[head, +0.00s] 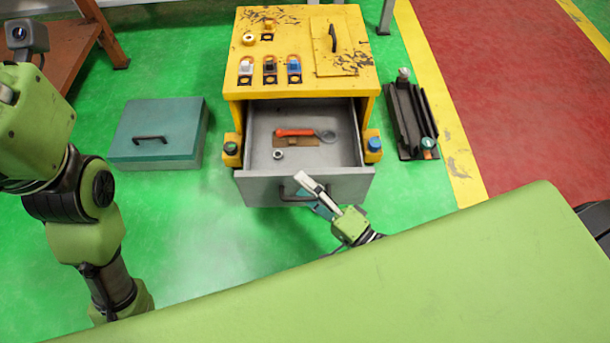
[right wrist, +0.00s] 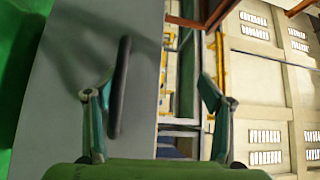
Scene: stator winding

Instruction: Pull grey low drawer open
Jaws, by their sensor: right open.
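The grey low drawer (head: 348,186) of the yellow cabinet (head: 305,50) stands pulled out, its inside showing in the head view. Its dark bar handle (head: 290,196) is on the front face. In the right wrist view the handle (right wrist: 119,88) stands out from the grey drawer front (right wrist: 70,60). My right gripper (head: 318,193) is at the right end of the handle. In the wrist view my right gripper (right wrist: 157,98) is open, with the handle between its fingers, close to the left finger and not clamped. My left arm shows at the left, but its gripper is out of view.
A teal box (head: 158,120) lies left on the green floor. A dark rack (head: 410,118) lies right. Green floor is free in front of the drawer.

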